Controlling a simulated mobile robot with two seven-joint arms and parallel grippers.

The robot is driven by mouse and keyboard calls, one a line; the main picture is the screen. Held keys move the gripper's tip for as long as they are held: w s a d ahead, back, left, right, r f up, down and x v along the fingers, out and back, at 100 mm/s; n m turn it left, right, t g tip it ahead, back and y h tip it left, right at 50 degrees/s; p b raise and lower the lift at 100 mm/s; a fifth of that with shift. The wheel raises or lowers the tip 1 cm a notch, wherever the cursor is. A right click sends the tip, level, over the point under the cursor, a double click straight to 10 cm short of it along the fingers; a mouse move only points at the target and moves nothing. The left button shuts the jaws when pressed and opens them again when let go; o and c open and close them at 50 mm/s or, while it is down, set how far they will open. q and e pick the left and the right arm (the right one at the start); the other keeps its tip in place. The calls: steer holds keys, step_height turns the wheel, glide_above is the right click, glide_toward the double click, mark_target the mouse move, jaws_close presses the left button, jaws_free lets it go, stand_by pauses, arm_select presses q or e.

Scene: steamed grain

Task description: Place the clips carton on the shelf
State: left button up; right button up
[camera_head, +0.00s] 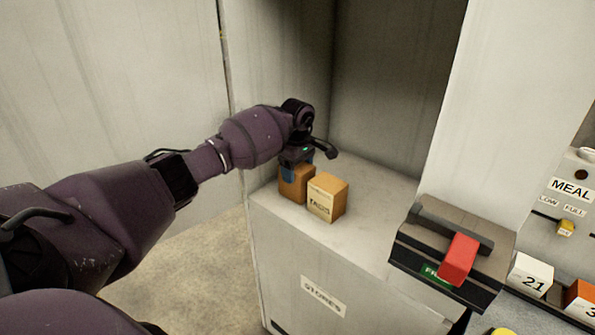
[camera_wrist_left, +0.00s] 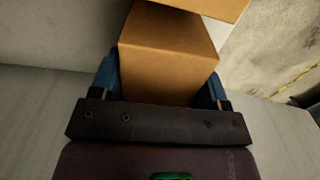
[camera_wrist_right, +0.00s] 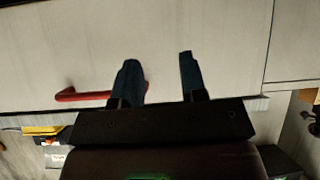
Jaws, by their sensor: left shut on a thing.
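My left gripper (camera_head: 298,163) is shut on a brown carton (camera_head: 296,187), gripping it from above. In the left wrist view the carton (camera_wrist_left: 166,62) fills the space between the two blue fingers. No print shows on it, so I cannot read whether it is the clips carton. It is at the STORES shelf (camera_head: 372,245), low over or touching the surface; I cannot tell which. A second carton (camera_head: 327,198) with a partly legible label stands close beside it, nearer the front. My right gripper (camera_wrist_right: 159,78) is open and empty in the right wrist view.
The shelf is bare to the right of the cartons, with walls behind and beside it. A dark box with a red handle (camera_head: 459,259) sits at the front right. Numbered blocks (camera_head: 530,275) and a MEAL panel (camera_head: 571,188) stand farther right. A red bar handle (camera_wrist_right: 85,95) shows near my right gripper.

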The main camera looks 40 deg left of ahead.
arm_select(q)
steer(key=shift+f, duration=0.15)
steer(key=shift+f, duration=0.15)
steer(key=o, duration=1.1)
step_height(320, 180, up, 12)
steer(key=shift+r, duration=0.2)
steer(key=shift+f, duration=0.1)
